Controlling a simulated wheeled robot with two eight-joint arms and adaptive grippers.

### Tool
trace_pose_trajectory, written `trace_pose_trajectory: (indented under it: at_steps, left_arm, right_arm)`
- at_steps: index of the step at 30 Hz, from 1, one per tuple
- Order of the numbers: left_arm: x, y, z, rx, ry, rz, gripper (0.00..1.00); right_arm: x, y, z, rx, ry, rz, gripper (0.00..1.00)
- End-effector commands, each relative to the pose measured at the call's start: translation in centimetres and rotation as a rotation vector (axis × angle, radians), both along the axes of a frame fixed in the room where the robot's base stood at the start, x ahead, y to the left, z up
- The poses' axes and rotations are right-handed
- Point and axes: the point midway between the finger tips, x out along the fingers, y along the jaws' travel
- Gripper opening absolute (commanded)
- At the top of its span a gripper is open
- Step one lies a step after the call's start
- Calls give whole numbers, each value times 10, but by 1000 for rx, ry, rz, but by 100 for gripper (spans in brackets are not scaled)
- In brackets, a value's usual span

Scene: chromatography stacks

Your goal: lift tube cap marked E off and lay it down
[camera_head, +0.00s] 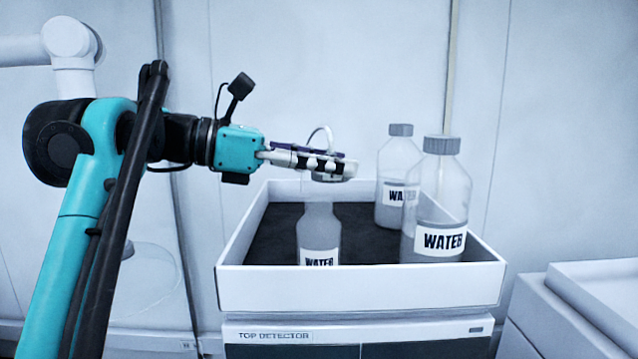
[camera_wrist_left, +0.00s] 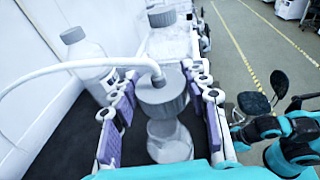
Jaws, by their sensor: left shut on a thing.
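The tube cap (camera_head: 334,177) is a grey cap with a white tube curving out of its top. It also shows in the left wrist view (camera_wrist_left: 162,97). Its mark is too small to read. My left gripper (camera_head: 325,164) is shut on the cap, with a finger on each side of it. The bottle (camera_head: 319,235) labelled WATER stands upright directly below the cap.
The bottle stands in a white-walled tray (camera_head: 360,289) with a dark floor, on a unit marked TOP DETECTOR (camera_head: 290,336). Two capped WATER bottles stand to the right, one nearer (camera_head: 440,195) and one farther (camera_head: 394,170). The tray's front left floor is free. White boxes (camera_head: 590,295) stand at the right.

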Motion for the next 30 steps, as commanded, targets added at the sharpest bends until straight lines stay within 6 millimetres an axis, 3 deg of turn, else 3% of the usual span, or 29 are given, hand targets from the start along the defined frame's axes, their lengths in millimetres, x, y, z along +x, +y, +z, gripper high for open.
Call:
trace_pose_trajectory:
  at_steps: [6, 13, 19, 30]
  left_arm:
    - [-24, -44, 29, 0, 1, -6, 16]
    - [-40, -74, 51, 0, 1, -3, 16]
    - [-46, -85, 58, 0, 1, -1, 16]
    - [-47, -86, 68, 0, 1, 0, 16]
  right_arm:
    - [0, 0, 4, 0, 0, 0, 40]
    - [0, 0, 11, 0, 0, 0, 40]
    - [0, 0, 15, 0, 0, 0, 40]
    - [0, 0, 26, 0, 0, 0, 40]
